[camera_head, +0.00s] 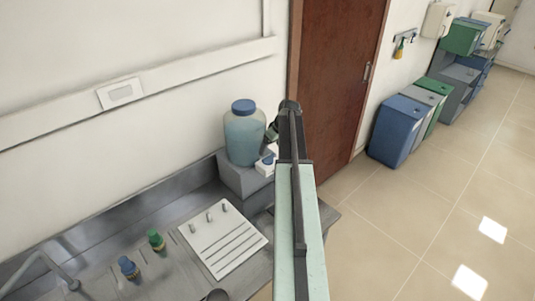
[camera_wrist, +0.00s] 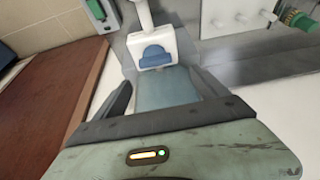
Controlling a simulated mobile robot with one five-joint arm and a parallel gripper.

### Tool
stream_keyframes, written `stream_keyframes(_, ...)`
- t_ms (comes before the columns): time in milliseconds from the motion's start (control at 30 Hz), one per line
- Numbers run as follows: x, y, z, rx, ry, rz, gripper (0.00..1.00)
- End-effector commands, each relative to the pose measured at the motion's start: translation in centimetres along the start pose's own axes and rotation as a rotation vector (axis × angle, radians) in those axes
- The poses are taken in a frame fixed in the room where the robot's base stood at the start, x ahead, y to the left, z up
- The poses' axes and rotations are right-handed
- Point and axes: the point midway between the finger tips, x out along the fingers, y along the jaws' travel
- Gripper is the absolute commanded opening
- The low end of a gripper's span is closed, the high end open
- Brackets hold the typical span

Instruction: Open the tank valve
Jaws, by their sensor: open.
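The tank (camera_head: 244,136) is a bluish, see-through container with a blue lid. It stands on a raised steel ledge beside the wall. Its white valve block (camera_head: 264,166) with a blue part shows low on its right side, partly behind my arm. In the wrist view the white valve (camera_wrist: 154,36) carries a blue lever (camera_wrist: 156,55), just beyond the fingertips. The bluish tank body (camera_wrist: 168,90) shows between the fingers. My gripper (camera_wrist: 162,78) is open and empty, with a finger on either side. In the head view my gripper (camera_head: 274,131) is right of the tank, its fingers largely hidden.
A steel counter (camera_head: 150,215) holds a white board (camera_head: 222,240) with pegs and two small bottles, green-capped (camera_head: 156,240) and blue-capped (camera_head: 129,269). A brown door (camera_head: 338,80) stands behind my arm. Bins (camera_head: 396,130) line the wall. The tiled floor at right is clear.

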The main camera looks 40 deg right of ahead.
Motion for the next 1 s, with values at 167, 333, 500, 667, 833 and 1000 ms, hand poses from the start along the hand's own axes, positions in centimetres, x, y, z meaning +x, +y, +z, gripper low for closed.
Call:
stream_keyframes(167, 1.4, 0.9, 0.8, 0.013, 0.000, 0.006, 0.84)
stream_keyframes(333, 4.2, 1.5, 1.3, 0.020, 0.000, 0.009, 0.84)
stream_keyframes(500, 6.9, 1.8, 1.5, 0.024, 0.000, 0.010, 0.84)
stream_keyframes(667, 7.4, 1.8, 1.4, 0.026, 0.000, 0.011, 0.84)
stream_keyframes(833, 7.2, 1.8, 1.4, 0.026, 0.000, 0.011, 0.84)
stream_keyframes(1000, 7.2, 1.9, 1.4, 0.026, 0.000, 0.011, 0.39)
